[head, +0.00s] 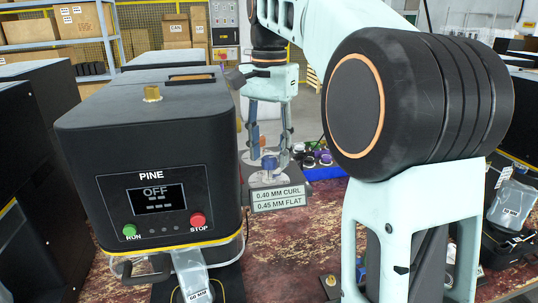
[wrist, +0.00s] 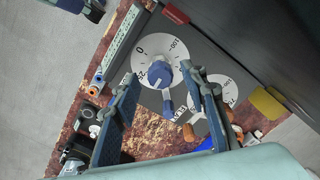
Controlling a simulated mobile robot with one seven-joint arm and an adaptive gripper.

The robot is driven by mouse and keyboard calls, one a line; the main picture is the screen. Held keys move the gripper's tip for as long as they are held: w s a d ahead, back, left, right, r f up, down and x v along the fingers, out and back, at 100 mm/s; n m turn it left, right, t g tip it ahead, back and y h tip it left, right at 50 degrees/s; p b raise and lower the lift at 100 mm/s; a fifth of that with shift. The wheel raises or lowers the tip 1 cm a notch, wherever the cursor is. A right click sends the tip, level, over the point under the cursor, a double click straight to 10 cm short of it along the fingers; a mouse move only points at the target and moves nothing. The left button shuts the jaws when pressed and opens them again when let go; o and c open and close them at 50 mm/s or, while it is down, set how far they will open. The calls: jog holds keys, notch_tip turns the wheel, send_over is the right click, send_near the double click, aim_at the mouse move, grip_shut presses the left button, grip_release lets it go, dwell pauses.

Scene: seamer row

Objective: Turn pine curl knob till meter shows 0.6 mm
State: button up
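The black PINE machine (head: 150,150) stands at the left in the head view. Its meter display (head: 157,198) reads OFF with dashes below. My gripper (head: 270,148) points down beside the machine, over a blue knob (head: 269,162). In the wrist view the blue knob (wrist: 158,74) sits on a white numbered dial (wrist: 141,58). My gripper (wrist: 161,72) is open, one finger to each side of the knob, with no clear contact. A second white dial (wrist: 228,90) is partly hidden by the right finger. I cannot read which dial is curl.
A sign (head: 279,197) reads 0.40 MM CURL, 0.45 MM FLAT. The machine has a green RUN button (head: 130,231) and a red STOP button (head: 197,220). The machine's dark side stands close to the gripper. A yellow block (wrist: 268,104) shows at the right in the wrist view.

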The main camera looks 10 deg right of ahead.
jog(key=shift+f, duration=0.2)
grip_shut()
jog(key=shift+r+n+p, duration=0.15)
jog(key=shift+n+p, duration=0.8)
jog(key=shift+n, duration=0.15)
jog(key=n+p, duration=0.1)
jog(key=n, duration=0.1)
jog(key=shift+n+p, duration=0.3)
jog(key=shift+p, duration=0.1)
jog(key=n+p, duration=0.3)
jog(key=n, duration=0.2)
jog(key=shift+n, duration=0.3)
